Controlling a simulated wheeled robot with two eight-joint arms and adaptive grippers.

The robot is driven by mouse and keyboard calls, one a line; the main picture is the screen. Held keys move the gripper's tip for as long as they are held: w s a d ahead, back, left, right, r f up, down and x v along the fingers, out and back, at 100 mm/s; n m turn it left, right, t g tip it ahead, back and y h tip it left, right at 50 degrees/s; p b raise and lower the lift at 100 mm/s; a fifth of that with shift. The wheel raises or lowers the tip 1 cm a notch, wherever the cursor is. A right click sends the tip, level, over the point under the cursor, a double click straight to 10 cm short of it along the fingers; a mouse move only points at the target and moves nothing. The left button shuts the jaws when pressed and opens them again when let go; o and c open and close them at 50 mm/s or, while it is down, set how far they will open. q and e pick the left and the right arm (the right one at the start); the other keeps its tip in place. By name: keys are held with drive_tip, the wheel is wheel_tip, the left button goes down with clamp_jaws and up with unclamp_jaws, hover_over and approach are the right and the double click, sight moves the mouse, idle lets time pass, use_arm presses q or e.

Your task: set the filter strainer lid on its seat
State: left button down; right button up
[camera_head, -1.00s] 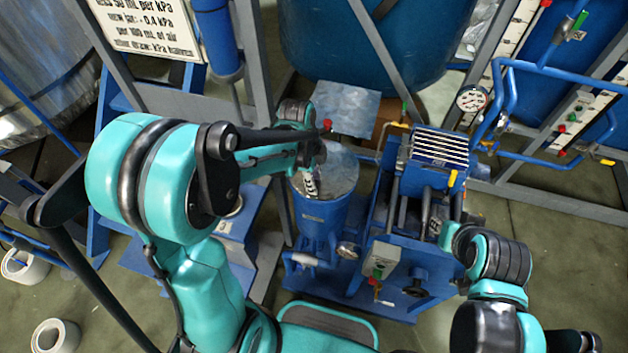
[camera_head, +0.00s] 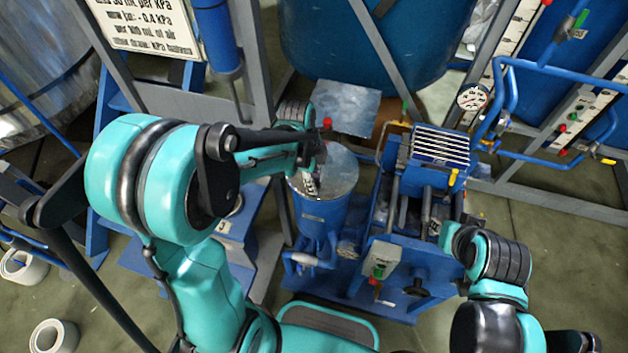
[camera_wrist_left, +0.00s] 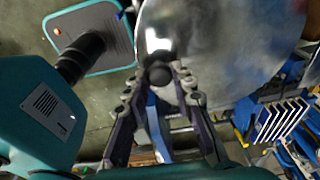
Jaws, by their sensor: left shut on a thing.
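The filter strainer lid (camera_head: 342,172) is a round grey metal disc. It is over the top of the blue strainer body (camera_head: 320,218), a cylinder whose mouth it hides. I cannot tell whether the lid touches the rim or hangs just above it. My left gripper (camera_head: 313,174) is over the lid's left part. In the left wrist view the gripper (camera_wrist_left: 158,80) is shut on the lid's black knob (camera_wrist_left: 160,76), and the broad disc (camera_wrist_left: 225,45) fills the upper right. My right arm is at the lower right; its fingers cannot be made out.
A blue pump unit with a ribbed top (camera_head: 440,146) stands close to the right of the strainer. A square metal plate (camera_head: 346,108) lies behind the lid. A large blue tank (camera_head: 365,45) and grey frame bars stand behind.

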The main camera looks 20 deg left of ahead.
use_arm(q)
drive_tip(key=shift+f, duration=0.1)
idle(0.6)
drive_tip(key=c, duration=1.2)
unclamp_jaws()
drive_tip(key=r, duration=0.4)
drive_tip(key=a+r, duration=0.1)
drive_tip(key=r, duration=0.7)
drive_tip(key=shift+a, duration=0.4)
